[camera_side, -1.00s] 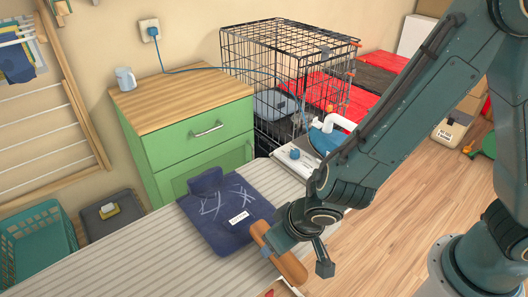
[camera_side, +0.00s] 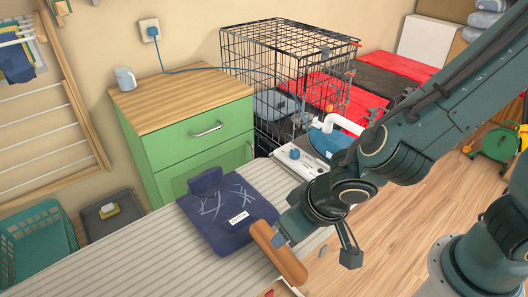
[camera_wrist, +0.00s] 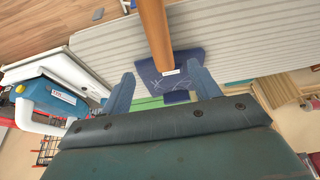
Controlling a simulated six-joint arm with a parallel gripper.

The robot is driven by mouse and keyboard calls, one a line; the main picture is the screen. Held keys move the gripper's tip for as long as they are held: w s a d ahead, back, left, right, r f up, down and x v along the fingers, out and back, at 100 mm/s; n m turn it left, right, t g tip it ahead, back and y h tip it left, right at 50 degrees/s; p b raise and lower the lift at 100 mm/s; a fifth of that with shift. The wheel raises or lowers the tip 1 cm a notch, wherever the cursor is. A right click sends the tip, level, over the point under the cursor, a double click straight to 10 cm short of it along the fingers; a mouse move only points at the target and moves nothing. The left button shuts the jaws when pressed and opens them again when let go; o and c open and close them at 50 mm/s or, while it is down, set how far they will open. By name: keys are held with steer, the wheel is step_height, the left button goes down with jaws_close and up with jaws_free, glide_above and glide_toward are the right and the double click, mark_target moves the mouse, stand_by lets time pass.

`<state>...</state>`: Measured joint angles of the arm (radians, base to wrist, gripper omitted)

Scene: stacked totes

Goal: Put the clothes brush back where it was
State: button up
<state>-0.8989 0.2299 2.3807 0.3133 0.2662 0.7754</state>
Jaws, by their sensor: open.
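The clothes brush appears to be the long brown wooden piece (camera_side: 278,254) at the near edge of the ironing board; it also shows in the wrist view (camera_wrist: 155,25). My gripper (camera_side: 281,238) is right beside it, on its right side in the side view. In the wrist view my gripper (camera_wrist: 162,74) is open, its two blue-grey fingers apart, with the brush's end showing between them. A clear gap shows on each side. The brush's underside is hidden, so I cannot tell exactly what it rests on.
A folded dark blue garment (camera_side: 228,215) with a white label lies on the striped ironing board (camera_side: 130,258). A green cabinet (camera_side: 190,140) stands behind, with a wire crate (camera_side: 275,60) to its right. The board's left part is clear.

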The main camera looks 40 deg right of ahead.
stand_by(0.5)
steer(key=d+r, duration=1)
steer(key=d, duration=0.2)
steer(key=s+d+r+t, duration=0.1)
steer(key=s+d+r, duration=0.6)
steer(key=s+d, duration=0.2)
steer(key=shift+s+d, duration=0.3)
steer(key=shift+d, duration=0.15)
stand_by(0.5)
